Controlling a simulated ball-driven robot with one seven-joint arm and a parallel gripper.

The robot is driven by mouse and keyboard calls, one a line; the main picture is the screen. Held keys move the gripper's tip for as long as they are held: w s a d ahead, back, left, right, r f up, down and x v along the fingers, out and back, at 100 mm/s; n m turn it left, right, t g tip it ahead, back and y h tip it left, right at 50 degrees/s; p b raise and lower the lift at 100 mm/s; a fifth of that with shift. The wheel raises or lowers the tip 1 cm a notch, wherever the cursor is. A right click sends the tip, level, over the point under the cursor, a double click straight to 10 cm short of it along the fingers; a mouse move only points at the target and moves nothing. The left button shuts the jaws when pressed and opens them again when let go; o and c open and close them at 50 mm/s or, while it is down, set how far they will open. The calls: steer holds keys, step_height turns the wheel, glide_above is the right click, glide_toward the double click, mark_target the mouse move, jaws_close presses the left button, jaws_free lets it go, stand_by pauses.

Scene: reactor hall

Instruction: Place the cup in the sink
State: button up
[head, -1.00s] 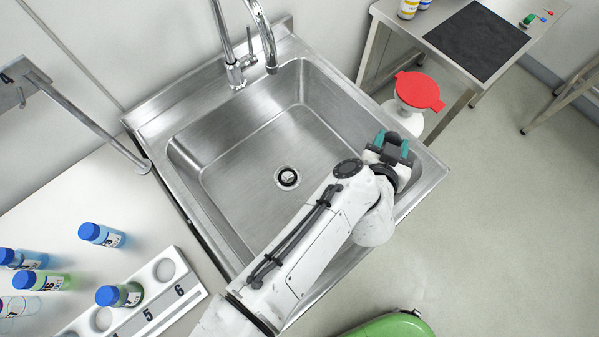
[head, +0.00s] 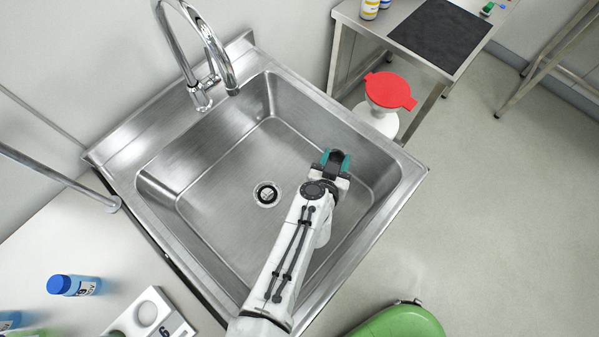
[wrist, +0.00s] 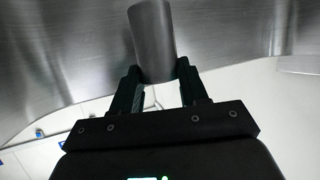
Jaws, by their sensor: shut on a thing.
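The cup (wrist: 153,40) is a dark grey cylinder in the wrist view, gripped between the two dark fingers of my gripper (wrist: 158,80). In the head view my gripper (head: 335,158) has teal fingertips, and only a small dark part of the cup shows between them. The steel sink (head: 215,185) has a deep square basin with a round drain. My gripper and the cup appear over the right part of the basin, inside its rim. How high the cup is above the basin floor I cannot tell.
A chrome tap (head: 205,50) stands at the sink's back left. A pedestal with a red top (head: 388,90) and a steel table with a black mat (head: 440,32) are at the right. A green rounded object (head: 400,322) is at the bottom. A blue-capped bottle (head: 73,285) lies on the left counter.

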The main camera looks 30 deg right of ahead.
steer(key=shift+w+a+f+b, duration=0.5)
steer(key=shift+w+a+f, duration=0.4)
steer(key=shift+f, duration=0.8)
steer(key=shift+w+a+f+b, duration=0.45)
steer(key=shift+w+a+f, duration=0.5)
steer(key=shift+f, duration=0.75)
steer(key=shift+w+a+f+b, duration=0.55)
steer(key=shift+a+f, duration=0.6)
steer(key=shift+f, duration=0.55)
steer(key=shift+f, duration=0.2)
steer(key=o, duration=1.1)
steer(key=shift+r, duration=0.15)
steer(key=shift+a+r, duration=0.15)
steer(key=v, duration=1.1)
steer(key=shift+s+a+b, duration=0.2)
steer(key=shift+s+b, duration=0.1)
